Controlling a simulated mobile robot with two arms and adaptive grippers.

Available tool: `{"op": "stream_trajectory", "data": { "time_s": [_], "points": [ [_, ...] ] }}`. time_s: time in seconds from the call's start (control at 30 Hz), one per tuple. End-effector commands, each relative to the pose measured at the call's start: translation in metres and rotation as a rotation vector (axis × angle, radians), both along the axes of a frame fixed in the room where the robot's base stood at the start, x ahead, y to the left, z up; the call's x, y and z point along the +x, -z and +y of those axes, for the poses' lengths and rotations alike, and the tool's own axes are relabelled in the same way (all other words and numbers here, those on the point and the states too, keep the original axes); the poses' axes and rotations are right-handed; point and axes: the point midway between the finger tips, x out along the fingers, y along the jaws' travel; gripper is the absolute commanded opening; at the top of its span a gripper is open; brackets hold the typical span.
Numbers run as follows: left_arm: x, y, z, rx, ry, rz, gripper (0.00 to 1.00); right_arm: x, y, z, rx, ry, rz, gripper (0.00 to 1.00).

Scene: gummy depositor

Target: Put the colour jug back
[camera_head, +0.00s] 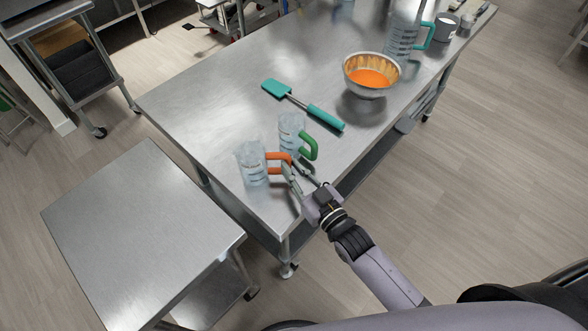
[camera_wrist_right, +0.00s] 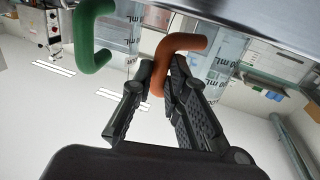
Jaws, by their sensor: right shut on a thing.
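A clear measuring jug with an orange handle (camera_head: 252,165) is upright at the near left end of the steel table (camera_head: 200,105). My right gripper (camera_head: 296,172) is shut on its orange handle, from the handle's right side. In the right wrist view the orange handle (camera_wrist_right: 178,43) passes between the fingers (camera_wrist_right: 162,75). A second clear jug with a green handle (camera_head: 291,131) stands just behind it, free of the gripper; its green handle (camera_wrist_right: 88,40) also shows in the wrist view. I cannot tell whether the held jug's base touches the table. My left gripper is out of view.
A teal spatula (camera_head: 325,117) lies behind the jugs. A metal bowl of orange liquid (camera_head: 371,75), a large jug with a teal handle (camera_head: 402,40) and a grey mug (camera_head: 446,27) stand farther back. A lower, bare steel table (camera_head: 140,235) is at the left.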

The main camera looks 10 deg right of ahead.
Motion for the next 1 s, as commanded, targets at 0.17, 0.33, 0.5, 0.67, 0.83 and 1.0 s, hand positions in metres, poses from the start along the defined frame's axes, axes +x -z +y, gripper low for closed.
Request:
{"op": "stream_trajectory", "data": {
  "time_s": [0.17, 0.33, 0.5, 0.67, 0.83, 1.0],
  "points": [
    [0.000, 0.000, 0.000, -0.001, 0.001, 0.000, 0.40, 0.000, 0.000, 0.000, 0.000, 0.000, -0.001, 0.00],
    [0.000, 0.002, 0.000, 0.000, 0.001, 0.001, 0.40, 0.000, 0.003, 0.000, 0.000, 0.000, -0.001, 0.00],
    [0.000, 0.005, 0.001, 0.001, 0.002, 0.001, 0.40, 0.000, 0.006, 0.000, 0.000, 0.000, -0.001, 0.00],
    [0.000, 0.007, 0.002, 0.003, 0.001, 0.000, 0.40, 0.000, 0.009, 0.000, 0.000, 0.000, -0.001, 0.00],
    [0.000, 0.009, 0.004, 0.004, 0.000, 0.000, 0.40, 0.000, 0.013, 0.000, 0.000, 0.000, -0.001, 0.00],
    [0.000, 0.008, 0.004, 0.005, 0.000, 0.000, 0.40, 0.000, 0.012, 0.000, 0.000, 0.000, -0.001, 0.26]
  ]
}}
